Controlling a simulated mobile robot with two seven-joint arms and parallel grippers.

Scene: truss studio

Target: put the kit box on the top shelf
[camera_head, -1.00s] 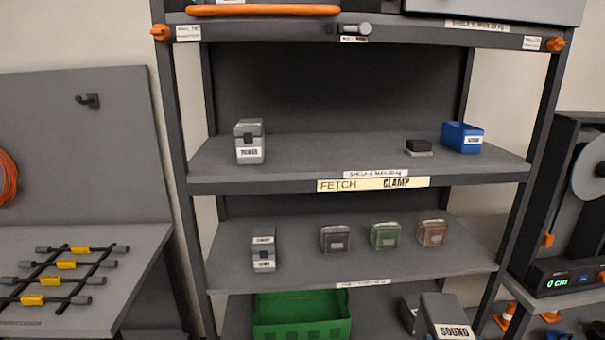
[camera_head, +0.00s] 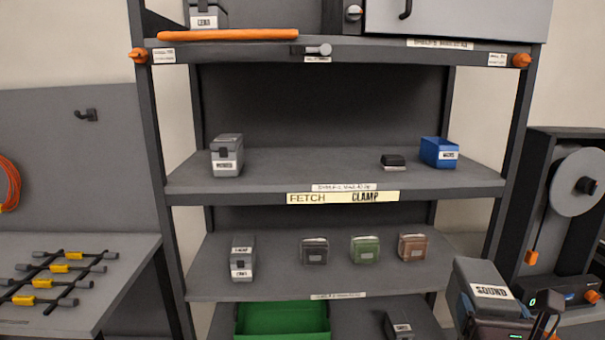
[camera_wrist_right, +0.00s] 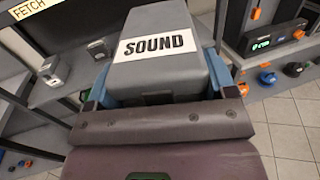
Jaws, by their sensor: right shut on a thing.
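The kit box (camera_head: 484,271) is a grey case with a white SOUND label, at the lower right of the head view. It also shows large in the right wrist view (camera_wrist_right: 165,80). My right gripper (camera_head: 498,318) is shut on it, with blue-grey fingers (camera_wrist_right: 158,88) on both sides of the box in the wrist view. The box is in front of the rack's right side, below the middle shelf's level. The top shelf (camera_head: 385,50) runs across the upper part of the head view. My left gripper is not in view.
The top shelf carries an orange bar (camera_head: 228,35), a grey labelled case (camera_head: 207,15) and a large grey panel-fronted unit (camera_head: 455,18). A gap shows between them. Lower shelves hold small cases and a green crate (camera_head: 282,318). A reel machine (camera_head: 565,215) stands right.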

